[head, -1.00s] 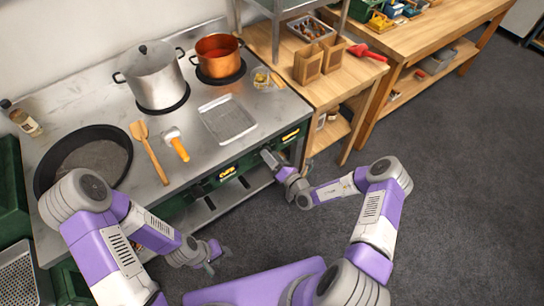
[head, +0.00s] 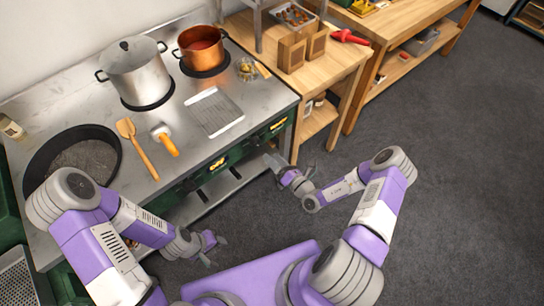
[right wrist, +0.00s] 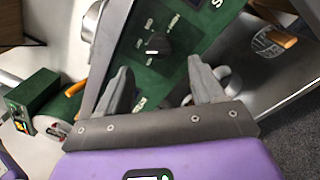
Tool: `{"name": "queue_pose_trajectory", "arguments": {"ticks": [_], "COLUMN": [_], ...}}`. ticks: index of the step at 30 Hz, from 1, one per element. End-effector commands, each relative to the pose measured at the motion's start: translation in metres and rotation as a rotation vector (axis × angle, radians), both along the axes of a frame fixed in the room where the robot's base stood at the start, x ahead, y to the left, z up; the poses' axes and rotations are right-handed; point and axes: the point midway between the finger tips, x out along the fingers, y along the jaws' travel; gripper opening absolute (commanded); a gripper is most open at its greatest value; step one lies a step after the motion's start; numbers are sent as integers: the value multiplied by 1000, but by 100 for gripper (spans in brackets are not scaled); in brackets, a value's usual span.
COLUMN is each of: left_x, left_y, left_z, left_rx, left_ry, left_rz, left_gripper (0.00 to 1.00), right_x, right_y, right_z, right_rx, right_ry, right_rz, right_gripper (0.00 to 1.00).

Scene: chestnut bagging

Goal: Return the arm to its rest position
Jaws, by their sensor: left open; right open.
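My right arm reaches over the floor in front of the steel cooking counter (head: 90,107). Its gripper (head: 272,162) is beside the counter's green front panel, open and empty. In the right wrist view the two grey fingers of this gripper (right wrist: 163,82) stand apart with nothing between them. A green panel with a black knob (right wrist: 152,45) lies beyond the fingers. My left gripper (head: 213,248) is open and empty, low in front of the counter.
A steel pot (head: 136,73), a copper pot (head: 201,48), a dark pan (head: 72,160), a wooden spatula (head: 138,148), an orange-handled tool (head: 164,140) and a metal tray (head: 214,112) are on the counter. A wooden table (head: 325,75) adjoins it. The grey floor (head: 450,200) at right is clear.

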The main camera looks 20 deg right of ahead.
Motion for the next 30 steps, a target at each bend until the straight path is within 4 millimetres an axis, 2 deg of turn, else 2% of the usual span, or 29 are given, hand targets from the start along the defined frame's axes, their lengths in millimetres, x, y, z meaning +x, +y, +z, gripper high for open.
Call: {"name": "queue_pose_trajectory", "arguments": {"ticks": [12, 14, 17, 20, 21, 23, 24, 27, 30], "left_x": [0, 0, 0, 0, 0, 0, 0, 0, 0], "left_y": [0, 0, 0, 0, 0, 0, 0, 0, 0], "left_z": [0, 0, 0, 0, 0, 0, 0, 0, 0], "left_rx": [0, 0, 0, 0, 0, 0, 0, 0, 0], "left_ry": [0, 0, 0, 0, 0, 0, 0, 0, 0], "left_rz": [0, 0, 0, 0, 0, 0, 0, 0, 0], "left_gripper": [43, 43, 43, 43, 43, 43, 43, 43, 43], "right_x": [0, -2, -15, -49, -70, -105, -129, -184, -228], "right_y": [2, 10, 42, 95, 116, 142, 154, 166, 158], "right_z": [0, 1, 4, 5, 4, -1, -6, -21, -39], "right_rx": [-3, -13, -67, -182, -248, -358, -437, -647, -880], "right_ry": [0, -2, -8, -29, -48, -82, -110, -204, -334], "right_rz": [7, 39, 183, 447, 577, 773, 897, 1186, 1442], "right_gripper": [68, 68, 68, 68, 68, 68, 68, 68, 68]}}
